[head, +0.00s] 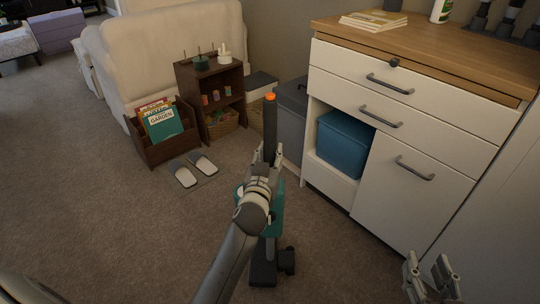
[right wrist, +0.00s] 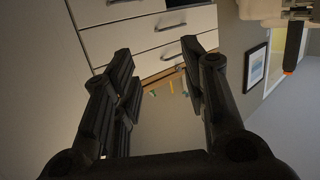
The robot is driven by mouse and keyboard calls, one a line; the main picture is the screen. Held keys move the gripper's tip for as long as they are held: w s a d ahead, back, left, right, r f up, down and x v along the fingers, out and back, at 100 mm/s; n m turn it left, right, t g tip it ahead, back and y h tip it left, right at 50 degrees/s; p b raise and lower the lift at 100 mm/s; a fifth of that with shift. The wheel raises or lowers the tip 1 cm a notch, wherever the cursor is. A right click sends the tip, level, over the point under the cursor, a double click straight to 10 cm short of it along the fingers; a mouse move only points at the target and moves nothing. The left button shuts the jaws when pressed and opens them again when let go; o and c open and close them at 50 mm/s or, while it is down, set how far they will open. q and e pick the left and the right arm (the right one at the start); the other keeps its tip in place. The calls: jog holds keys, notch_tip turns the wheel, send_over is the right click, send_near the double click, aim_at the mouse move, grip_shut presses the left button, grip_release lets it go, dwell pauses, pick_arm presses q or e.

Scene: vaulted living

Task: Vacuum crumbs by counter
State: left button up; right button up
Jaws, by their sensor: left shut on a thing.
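The vacuum is an upright stick with a teal body (head: 278,207), a dark upper tube ending in an orange tip (head: 270,97), and a dark floor head (head: 264,268) on the carpet. My left gripper (head: 266,162) is shut on it at its upper part, and my arm hides some of the body. The counter (head: 345,185) is a white cabinet with a wooden top, right of the vacuum. My right gripper (head: 432,278) is open and empty before the cabinet. Its spread fingers show in the right wrist view (right wrist: 160,85). I cannot make out any crumbs.
A grey bin (head: 291,120) stands against the cabinet's left side. The carpet at left is clear.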

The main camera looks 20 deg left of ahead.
aim_at(269, 138)
pick_arm(q)
jog(key=shift+r+p, duration=0.35)
jog(key=shift+r, duration=0.45)
jog(key=shift+r+p, duration=1.35)
jog(key=shift+r, duration=0.05)
jog(key=shift+r+p, duration=0.75)
jog(key=shift+r, duration=0.05)
jog(key=shift+r+p, duration=0.4)
pick_arm(e)
jog(key=s+d+f+g+h, duration=0.1)
jog(key=s+d+f+g, duration=0.2)
jog(key=s+f+g, duration=0.3)
jog(key=s+d+f+g+h, duration=0.2)
jog(key=s+d+f+g, duration=0.2)
jog(key=s, duration=0.8)
jog(key=shift+d+f+m+g, duration=0.25)
jog(key=shift+f+m+g, duration=0.05)
jog(key=shift+f+g, duration=0.65)
jog(key=shift+w+r, duration=0.1)
